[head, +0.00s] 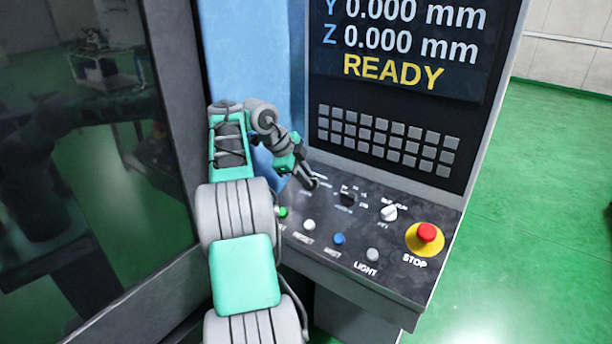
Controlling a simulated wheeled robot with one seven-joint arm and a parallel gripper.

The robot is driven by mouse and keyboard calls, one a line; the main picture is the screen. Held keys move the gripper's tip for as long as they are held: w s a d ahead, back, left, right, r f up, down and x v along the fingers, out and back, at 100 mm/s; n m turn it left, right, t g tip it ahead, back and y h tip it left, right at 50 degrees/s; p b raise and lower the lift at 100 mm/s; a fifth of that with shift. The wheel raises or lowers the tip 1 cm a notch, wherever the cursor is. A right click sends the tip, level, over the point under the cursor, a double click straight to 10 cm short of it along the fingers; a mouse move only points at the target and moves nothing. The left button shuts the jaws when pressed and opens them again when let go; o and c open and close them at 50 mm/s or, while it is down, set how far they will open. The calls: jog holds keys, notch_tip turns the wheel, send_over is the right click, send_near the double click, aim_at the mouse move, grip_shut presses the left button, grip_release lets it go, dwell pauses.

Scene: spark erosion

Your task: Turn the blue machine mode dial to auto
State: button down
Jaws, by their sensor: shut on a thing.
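My gripper (312,184) is at the left part of the sloping control panel (385,262), its fingertips down at the panel surface beside some white lettering. It is shut on what I take to be the blue machine mode dial. The dial itself is hidden by the fingers, so I cannot see which way it points. The lettering around it is too small and too covered to read.
A black dial (347,199) and a white dial (388,213) are to the right of my gripper. A green button (283,212), white button (309,225), blue button (338,239), grey button (372,255) and red stop button (427,232) line the front. The screen (400,45) reads READY.

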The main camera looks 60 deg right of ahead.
jog(key=c, duration=1.4)
grip_release()
jog(key=p+v, duration=0.3)
jog(key=v, duration=0.5)
